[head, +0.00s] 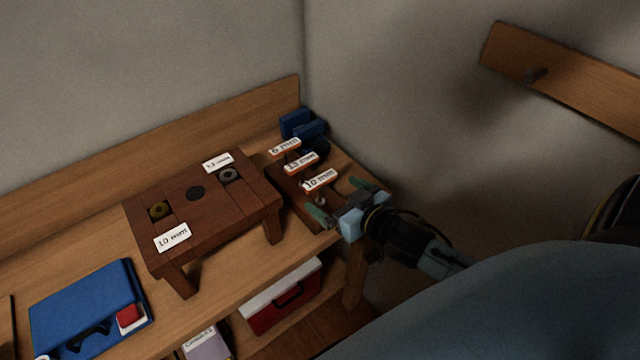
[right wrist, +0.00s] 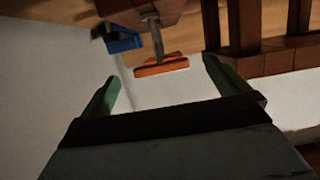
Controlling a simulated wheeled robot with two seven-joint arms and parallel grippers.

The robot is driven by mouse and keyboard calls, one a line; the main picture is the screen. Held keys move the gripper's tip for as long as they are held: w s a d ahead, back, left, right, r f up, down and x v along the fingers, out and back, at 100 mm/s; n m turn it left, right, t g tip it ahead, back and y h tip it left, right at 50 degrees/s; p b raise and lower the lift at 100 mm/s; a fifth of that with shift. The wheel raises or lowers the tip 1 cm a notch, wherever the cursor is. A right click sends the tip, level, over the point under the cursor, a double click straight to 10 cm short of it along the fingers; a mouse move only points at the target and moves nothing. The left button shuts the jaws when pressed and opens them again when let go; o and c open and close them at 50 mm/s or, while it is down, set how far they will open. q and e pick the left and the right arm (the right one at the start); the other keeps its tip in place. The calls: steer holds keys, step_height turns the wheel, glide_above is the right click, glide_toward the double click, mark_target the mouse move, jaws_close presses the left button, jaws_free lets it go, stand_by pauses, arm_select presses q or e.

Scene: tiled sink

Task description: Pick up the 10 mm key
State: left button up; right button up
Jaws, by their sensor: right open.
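The 10 mm key has a white label with an orange edge (head: 320,180) and stands upright in a dark wooden holder at the bench's right end. The 13 mm key (head: 300,162) and the 6 mm key (head: 285,147) stand behind it. My right gripper (head: 332,195) is open, its green fingers pointing at the 10 mm key. In the right wrist view an orange-edged tag (right wrist: 162,65) with a metal shank lies between and just beyond the fingertips (right wrist: 160,73). I see no contact. My left gripper is not in view.
A brown wooden stand (head: 205,205) with round fittings and 10 mm and 13 mm labels is left of the keys. Blue blocks (head: 300,125) sit behind the keys. A blue case (head: 85,305) lies front left. A red and white box (head: 283,295) is on the lower shelf.

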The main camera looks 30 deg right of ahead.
mark_target(321, 186)
steer(key=shift+x, duration=1.5)
steer(key=shift+r+x, duration=0.15)
steer(key=shift+x, duration=1.1)
steer(key=shift+r+x, duration=0.15)
steer(key=shift+x, duration=1.15)
steer(key=shift+w, duration=0.1)
steer(key=c, duration=1)
steer(key=shift+r, duration=0.1)
steer(key=shift+c, duration=0.2)
